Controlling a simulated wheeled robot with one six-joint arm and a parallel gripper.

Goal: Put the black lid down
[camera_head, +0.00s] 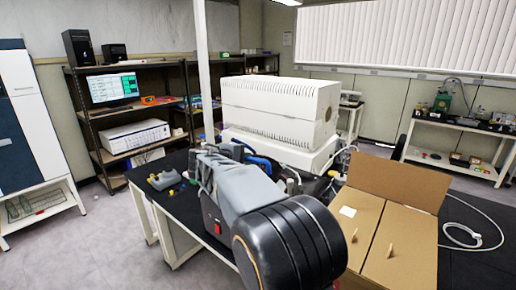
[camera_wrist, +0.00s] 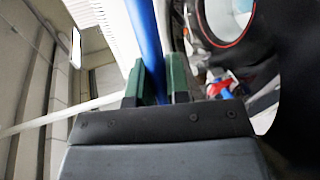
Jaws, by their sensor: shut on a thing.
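My gripper (camera_wrist: 157,78) shows in the wrist view with two green fingertips, shut on a long blue bar (camera_wrist: 145,35) that runs up between them. I cannot tell whether this bar belongs to the black lid. A large dark shape (camera_wrist: 292,85) fills the right side of the wrist view; whether it is the lid is unclear. Beside it is a round opening with a red rim (camera_wrist: 220,28). In the head view, my grey and black arm hides my fingertips. A blue part (camera_head: 262,160) shows just behind it, in front of a white louvred machine (camera_head: 280,105).
The black-topped table (camera_head: 172,205) carries the machine and a small grey item with yellow knobs (camera_head: 165,180) at left. Shelves (camera_head: 105,155) stand at back left.

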